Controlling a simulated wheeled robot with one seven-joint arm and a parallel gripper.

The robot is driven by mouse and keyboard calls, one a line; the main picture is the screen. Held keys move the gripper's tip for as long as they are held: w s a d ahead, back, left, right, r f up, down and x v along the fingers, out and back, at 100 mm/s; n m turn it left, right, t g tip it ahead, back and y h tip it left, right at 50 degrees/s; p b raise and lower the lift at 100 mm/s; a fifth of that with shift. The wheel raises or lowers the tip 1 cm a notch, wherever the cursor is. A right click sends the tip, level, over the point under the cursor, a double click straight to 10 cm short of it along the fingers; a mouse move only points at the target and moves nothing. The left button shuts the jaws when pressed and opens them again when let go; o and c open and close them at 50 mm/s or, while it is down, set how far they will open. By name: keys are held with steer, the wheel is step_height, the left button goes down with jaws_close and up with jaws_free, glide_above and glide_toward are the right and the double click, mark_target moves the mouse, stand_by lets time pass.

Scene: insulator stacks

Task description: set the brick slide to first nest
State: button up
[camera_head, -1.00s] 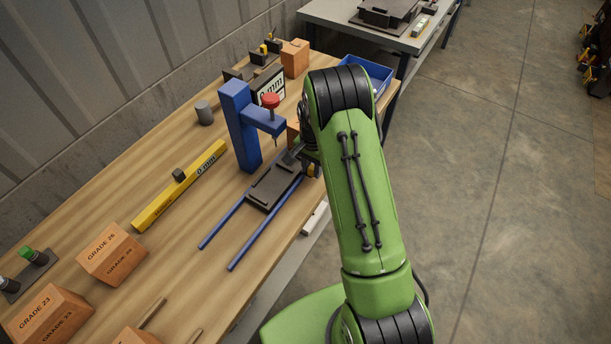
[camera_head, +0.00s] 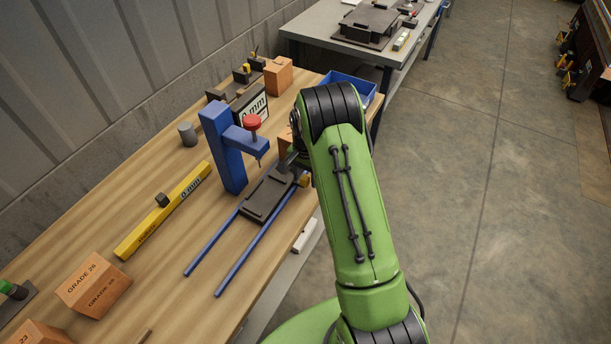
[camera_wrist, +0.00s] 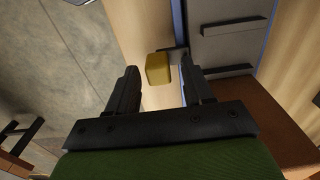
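The brick slide (camera_head: 268,194) is a dark plate on two blue rails (camera_head: 247,257). The wrist view shows part of the dark slide (camera_wrist: 228,58). A yellow knob (camera_wrist: 158,69) shows there at its near edge. My gripper (camera_wrist: 160,80) is open, its two dark fingers on either side of the knob's line, with gaps to both. The knob appears just beyond or between the fingertips; the depth is unclear. In the head view, my arm hides most of the gripper at the slide's right end. I cannot make out the nests.
A blue post (camera_head: 222,150) with a red-topped arm stands beside the slide. A yellow scale bar (camera_head: 165,210) carries a dark block. Orange bricks (camera_head: 93,284) lie at the front left. A blue bin (camera_head: 350,88) is at the far end. The rails' front part is clear.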

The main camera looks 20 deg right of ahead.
steer(key=shift+s+a, duration=0.1)
step_height(320, 180, up, 16)
steer(key=p, duration=0.2)
steer(key=shift+f, duration=0.15)
steer(key=s+a+r+n+t, duration=0.1)
steer(key=s+a+r+n, duration=0.2)
steer(key=s+r, duration=0.4)
steer(key=s+a+r+n+t, duration=0.2)
steer(key=s+a+r, duration=0.1)
steer(key=s+r, duration=0.35)
steer(key=s+a+n+t, duration=0.2)
steer(key=s+n, duration=0.3)
steer(key=s, duration=1.1)
steer(key=shift+a+n+t, duration=0.3)
steer(key=shift+a+n, duration=0.1)
steer(key=shift+a, duration=0.25)
